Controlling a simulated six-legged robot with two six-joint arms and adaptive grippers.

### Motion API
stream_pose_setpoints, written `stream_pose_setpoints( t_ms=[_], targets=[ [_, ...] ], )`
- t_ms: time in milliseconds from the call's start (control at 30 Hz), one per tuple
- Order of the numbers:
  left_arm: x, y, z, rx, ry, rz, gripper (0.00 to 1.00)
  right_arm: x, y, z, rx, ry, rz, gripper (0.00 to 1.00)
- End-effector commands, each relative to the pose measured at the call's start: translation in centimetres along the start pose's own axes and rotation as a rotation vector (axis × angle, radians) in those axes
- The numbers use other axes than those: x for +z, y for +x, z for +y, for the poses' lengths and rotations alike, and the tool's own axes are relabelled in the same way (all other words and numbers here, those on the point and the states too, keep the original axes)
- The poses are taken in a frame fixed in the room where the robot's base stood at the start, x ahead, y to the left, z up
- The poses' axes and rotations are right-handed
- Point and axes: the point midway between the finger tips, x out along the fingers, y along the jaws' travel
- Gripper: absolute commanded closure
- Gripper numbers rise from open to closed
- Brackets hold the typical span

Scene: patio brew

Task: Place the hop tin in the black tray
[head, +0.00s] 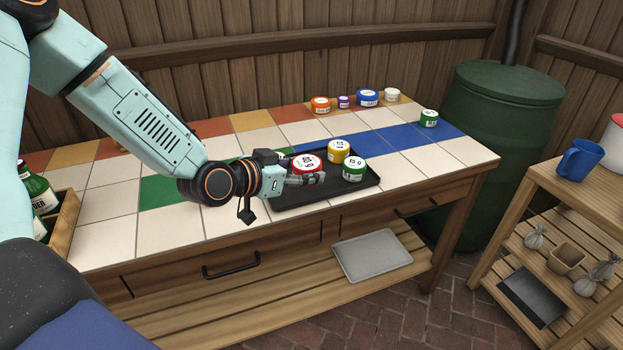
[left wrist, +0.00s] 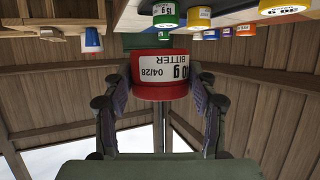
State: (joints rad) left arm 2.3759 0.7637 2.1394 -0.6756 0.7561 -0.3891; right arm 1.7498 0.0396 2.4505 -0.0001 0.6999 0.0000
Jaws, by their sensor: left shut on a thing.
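A red tin with a white label reading BITTER (left wrist: 161,88) is between the fingers of my left gripper (left wrist: 160,98) in the left wrist view. In the head view the red tin (head: 306,162) is over the black tray (head: 290,201), with the gripper (head: 316,178) at its near side. My left gripper is shut on this tin. I cannot tell if the tin touches the tray floor. A yellow tin (head: 339,152) and a green tin (head: 354,169) stand upright in the tray, right of the red one. My right gripper is out of view.
Orange (head: 320,105), purple (head: 343,102), blue (head: 367,98) and white (head: 392,95) tins stand along the table's back. Another green tin (head: 428,118) is at the right. A wooden crate of bottles (head: 62,224) is at the left. White tiles right of the tray are clear.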

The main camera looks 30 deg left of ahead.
Motion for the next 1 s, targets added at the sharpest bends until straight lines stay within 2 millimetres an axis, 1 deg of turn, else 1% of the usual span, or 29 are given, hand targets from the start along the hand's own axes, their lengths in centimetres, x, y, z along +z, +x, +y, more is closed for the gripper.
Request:
stream_pose_setpoints(
  t_ms=[33,100,200,333,400,467,633,733,1000],
  targets=[
    [-0.1,0.7,-1.5,-0.059,-0.018,0.001,0.73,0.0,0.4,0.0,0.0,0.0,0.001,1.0],
    [-0.4,1.1,-3.5,-0.141,-0.054,0.001,0.73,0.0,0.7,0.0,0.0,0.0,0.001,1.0],
    [-0.6,1.4,-5.9,-0.237,-0.095,0.0,0.73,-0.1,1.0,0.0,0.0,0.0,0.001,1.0],
    [-0.7,1.4,-7.8,-0.317,-0.131,0.0,0.73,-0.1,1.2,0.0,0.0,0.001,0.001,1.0],
    [-0.7,1.3,-8.3,-0.34,-0.141,-0.001,0.73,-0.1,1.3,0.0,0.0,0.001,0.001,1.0],
    [-0.2,1.4,-8.5,-0.35,-0.146,-0.003,0.73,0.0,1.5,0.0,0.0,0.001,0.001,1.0],
    [2.9,2.5,-8.4,-0.351,-0.146,-0.007,0.73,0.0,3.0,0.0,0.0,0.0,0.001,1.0],
    [4.4,3.0,-8.4,-0.352,-0.146,-0.006,0.73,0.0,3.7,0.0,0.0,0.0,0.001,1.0],
    [6.2,3.7,-8.4,-0.351,-0.147,-0.003,0.74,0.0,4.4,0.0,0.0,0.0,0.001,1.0]
  ],
)
